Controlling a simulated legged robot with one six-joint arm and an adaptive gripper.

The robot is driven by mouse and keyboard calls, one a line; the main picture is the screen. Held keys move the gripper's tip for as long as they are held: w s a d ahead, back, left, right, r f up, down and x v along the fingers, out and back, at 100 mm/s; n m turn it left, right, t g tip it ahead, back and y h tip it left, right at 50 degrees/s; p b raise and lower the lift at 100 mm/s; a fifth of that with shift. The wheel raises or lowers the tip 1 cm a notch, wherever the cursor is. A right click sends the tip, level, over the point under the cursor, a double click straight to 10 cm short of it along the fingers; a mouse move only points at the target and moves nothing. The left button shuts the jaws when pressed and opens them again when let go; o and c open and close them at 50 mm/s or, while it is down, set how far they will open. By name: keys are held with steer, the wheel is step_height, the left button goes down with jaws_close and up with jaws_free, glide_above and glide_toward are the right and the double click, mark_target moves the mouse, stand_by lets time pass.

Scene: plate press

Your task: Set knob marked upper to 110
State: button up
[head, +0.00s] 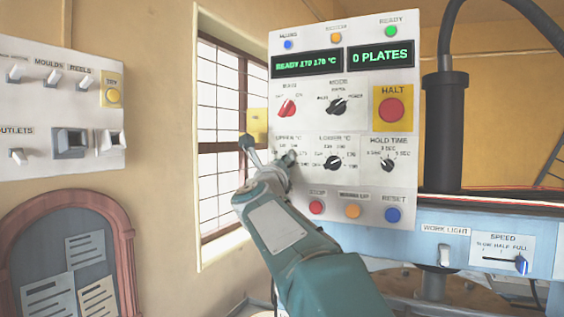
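The control panel (346,205) stands upright in the head view. The label UPPER °C (288,137) is at its left middle, with small dial numbers partly visible below it. My gripper (283,164) is in front of this dial and covers most of it, so the upper knob and its pointer cannot be made out. Whether the fingers touch the knob or are closed on it is unclear. The black LOWER °C knob (333,163) is just right of my gripper. The green display (306,64) reads READY with temperature figures, blurred, seemingly 170 170 °C.
A red knob (287,109) and the black MODE knob (337,106) sit above the temperature dials. The HOLD TIME knob (388,165) and red HALT button (391,110) are to the right. STOP (316,208), an orange button (352,211) and RESET (392,215) are below.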

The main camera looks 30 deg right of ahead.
steer(key=shift+c, duration=1.3)
steer(key=shift+f, duration=0.1)
steer(key=shift+n, duration=0.4)
steer(key=n+y, duration=0.1)
steer(key=n, duration=0.2)
steer(key=n+y, duration=0.2)
steer(key=n, duration=0.1)
steer(key=shift+w+f+t, duration=0.1)
steer(key=shift+t, duration=0.2)
steer(key=n+y, duration=0.1)
steer(key=n, duration=0.2)
steer(key=n+g+y, duration=0.1)
steer(key=n, duration=0.2)
steer(key=shift+f, duration=0.1)
steer(key=n+g, duration=0.1)
steer(key=n, duration=0.2)
steer(key=n+g, duration=0.2)
steer(key=n, duration=0.1)
steer(key=shift+f+y, duration=0.15)
steer(key=shift+y, duration=0.15)
steer(key=n+g, duration=0.2)
steer(key=n, duration=0.2)
steer(key=shift+h, duration=0.4)
